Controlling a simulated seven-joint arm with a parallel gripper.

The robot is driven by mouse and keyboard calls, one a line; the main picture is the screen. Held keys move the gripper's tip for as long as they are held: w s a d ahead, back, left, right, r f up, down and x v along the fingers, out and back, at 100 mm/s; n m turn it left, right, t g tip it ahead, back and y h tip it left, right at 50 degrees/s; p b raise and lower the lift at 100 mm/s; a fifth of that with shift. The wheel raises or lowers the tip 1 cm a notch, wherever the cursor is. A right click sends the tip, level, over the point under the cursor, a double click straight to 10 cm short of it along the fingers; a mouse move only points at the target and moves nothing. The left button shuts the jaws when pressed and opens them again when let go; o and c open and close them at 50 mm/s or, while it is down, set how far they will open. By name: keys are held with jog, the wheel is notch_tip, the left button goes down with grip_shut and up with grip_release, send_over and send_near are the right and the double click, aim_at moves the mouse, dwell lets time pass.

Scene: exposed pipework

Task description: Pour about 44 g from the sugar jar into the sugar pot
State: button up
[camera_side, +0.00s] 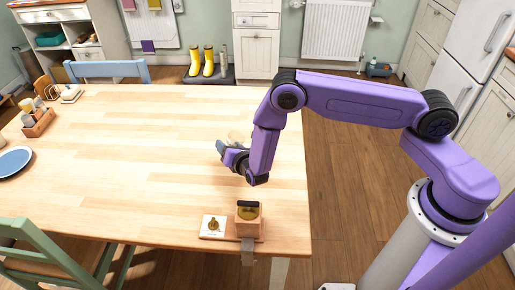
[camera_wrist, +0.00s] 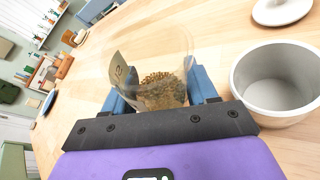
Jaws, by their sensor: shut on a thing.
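My gripper (camera_wrist: 160,90) has its two blue fingers shut on a clear sugar jar (camera_wrist: 152,58). The jar has a tan label on its left side and brown grains gathered low inside. The sugar pot (camera_wrist: 275,88) is a pale grey round pot, open at the top, just right of the gripper in the wrist view. No sugar shows in the visible part of its inside. Its pale lid (camera_wrist: 281,10) lies apart at the top right. In the side view my gripper (camera_side: 228,151) is over the table's right part, and the jar and pot cannot be told apart clearly there.
A wooden box (camera_side: 249,228) and a white card (camera_side: 213,227) with a small brass object sit at the table's front edge. A caddy (camera_side: 38,123) and a blue plate (camera_side: 14,161) are at the far left. The middle of the wooden table (camera_side: 140,150) is clear.

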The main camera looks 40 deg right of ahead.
aim_at(237, 132)
jog(key=shift+s+d+r+m+t+y, duration=0.15)
jog(key=shift+d+r+m+t, duration=0.15)
jog(key=shift+r+m, duration=0.25)
jog(key=shift+s+d+r+m+t+y, duration=0.15)
jog(key=shift+d+r+m+t, duration=0.15)
jog(key=shift+r, duration=0.45)
jog(key=shift+r+m, duration=0.4)
jog(key=shift+m, duration=0.15)
jog(key=shift+a+f+m+t, duration=0.1)
jog(key=shift+f+m+t, duration=0.25)
jog(key=shift+m, duration=0.25)
jog(key=shift+r+y, duration=0.1)
jog(key=shift+y, duration=0.2)
jog(key=shift+a+r+m+t, duration=0.1)
jog(key=shift+r+m+t, duration=0.4)
jog(key=shift+m, duration=0.35)
jog(key=shift+r+m+t, duration=0.45)
jog(key=shift+m, duration=0.4)
jog(key=shift+s+d+r+m, duration=0.15)
jog(key=shift+d+r+m, duration=0.25)
jog(key=shift+m, duration=0.2)
jog(key=shift+r+m+t, duration=0.2)
jog(key=shift+m+t, duration=0.1)
jog(key=shift+s+d+r+m, duration=0.15)
jog(key=shift+r+m, duration=0.15)
jog(key=shift+m, duration=0.3)
